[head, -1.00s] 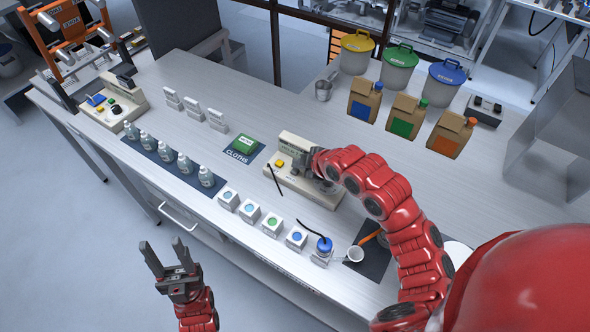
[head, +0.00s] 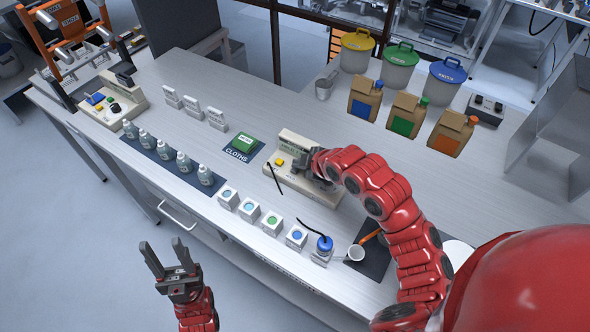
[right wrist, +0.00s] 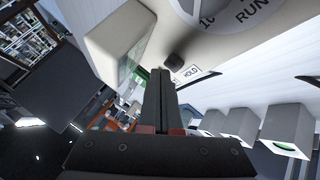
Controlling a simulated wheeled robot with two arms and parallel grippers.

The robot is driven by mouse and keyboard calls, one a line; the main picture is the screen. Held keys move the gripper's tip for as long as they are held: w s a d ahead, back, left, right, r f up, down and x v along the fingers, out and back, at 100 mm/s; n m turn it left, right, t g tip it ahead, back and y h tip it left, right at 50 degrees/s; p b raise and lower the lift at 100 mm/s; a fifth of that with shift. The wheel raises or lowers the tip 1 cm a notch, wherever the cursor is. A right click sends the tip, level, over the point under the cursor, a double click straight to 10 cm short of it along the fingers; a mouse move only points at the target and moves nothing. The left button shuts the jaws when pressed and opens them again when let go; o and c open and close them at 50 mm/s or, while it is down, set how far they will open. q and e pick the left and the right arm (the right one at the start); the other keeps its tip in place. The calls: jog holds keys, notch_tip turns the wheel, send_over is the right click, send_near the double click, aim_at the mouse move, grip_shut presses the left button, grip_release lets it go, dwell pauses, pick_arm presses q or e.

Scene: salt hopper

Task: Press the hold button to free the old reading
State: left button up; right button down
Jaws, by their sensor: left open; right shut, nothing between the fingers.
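The beige meter (head: 296,146) stands on the bench in the middle of the head view, with a yellow button on its left part. My right gripper (head: 318,163) is over its right part and hides some of it. In the right wrist view, a dark round button (right wrist: 174,61) sits beside a label reading HOLD (right wrist: 190,73). My right gripper's shut fingers (right wrist: 158,73) are empty, with their tips close to that button; I cannot tell whether they touch it. The meter's display cannot be read. My left gripper (head: 168,262) is open and empty, off the bench's front edge.
A dial marked RUN (right wrist: 240,10) is close to the right fingers. Another instrument (head: 110,105) stands at the far left.

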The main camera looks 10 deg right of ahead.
jog(key=shift+f+b, duration=0.5)
jog(key=shift+f, duration=0.1)
dwell(0.7)
dwell(0.4)
jog(key=shift+r+p, duration=0.4)
jog(key=shift+r, duration=0.6)
notch_tip(320, 180, up, 5)
jog(key=shift+p, duration=1.1)
